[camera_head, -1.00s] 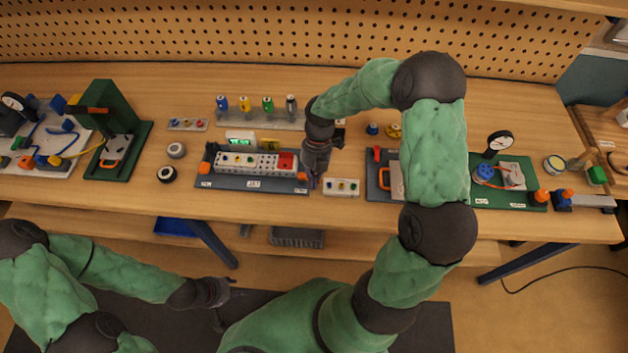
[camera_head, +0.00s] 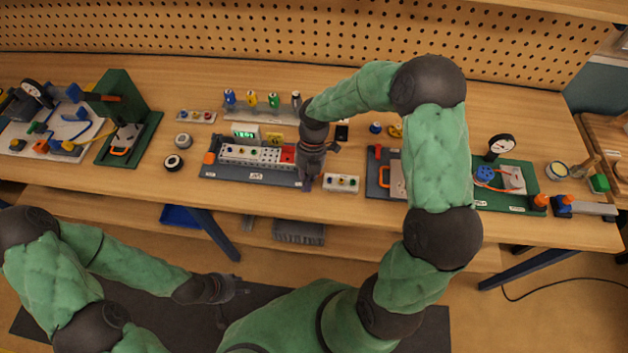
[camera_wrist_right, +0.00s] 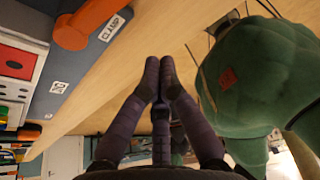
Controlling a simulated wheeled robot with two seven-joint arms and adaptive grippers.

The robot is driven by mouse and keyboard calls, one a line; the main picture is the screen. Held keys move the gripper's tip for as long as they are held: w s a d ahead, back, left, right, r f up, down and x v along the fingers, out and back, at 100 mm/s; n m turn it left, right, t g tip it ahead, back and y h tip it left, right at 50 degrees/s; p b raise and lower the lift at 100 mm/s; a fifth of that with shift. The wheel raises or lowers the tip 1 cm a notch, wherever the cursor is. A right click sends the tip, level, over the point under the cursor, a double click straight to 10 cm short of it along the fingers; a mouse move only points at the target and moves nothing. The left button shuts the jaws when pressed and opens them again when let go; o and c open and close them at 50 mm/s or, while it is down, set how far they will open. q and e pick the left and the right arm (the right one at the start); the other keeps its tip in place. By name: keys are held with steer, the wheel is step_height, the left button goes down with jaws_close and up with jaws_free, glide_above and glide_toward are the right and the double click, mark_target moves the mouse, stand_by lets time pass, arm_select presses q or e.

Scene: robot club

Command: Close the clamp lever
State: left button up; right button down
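The orange clamp lever (camera_wrist_right: 70,32) shows in the right wrist view at the upper left, beside a white CLAMP label, at the edge of the grey fixture board (camera_wrist_right: 62,75). In the head view the board (camera_head: 225,174) lies mid-bench, and its right end, where the lever is, is hidden by my right gripper (camera_head: 308,184). In the wrist view my right gripper (camera_wrist_right: 158,62) has its fingers together with nothing between them. Its tips are apart from the lever in that picture. My left gripper (camera_head: 232,290) hangs in front of the bench, away from the board; its fingers are unclear.
A small white button box (camera_head: 341,183) sits just right of my right gripper. A board with an orange handle (camera_head: 384,177) lies further right. A rack of coloured plugs (camera_head: 252,101) stands behind the fixture. Bare bench lies along the front edge.

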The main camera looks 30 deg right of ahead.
arm_select(q)
steer(key=shift+w+a+r+p, duration=0.1)
steer(key=shift+w+r+p, duration=0.4)
steer(key=shift+r+p, duration=0.1)
arm_select(e)
steer(key=w+v, duration=0.1)
steer(key=v, duration=0.7)
steer(key=shift+r, duration=0.25)
steer(key=shift+d, duration=0.15)
arm_select(q)
steer(key=shift+s, duration=0.1)
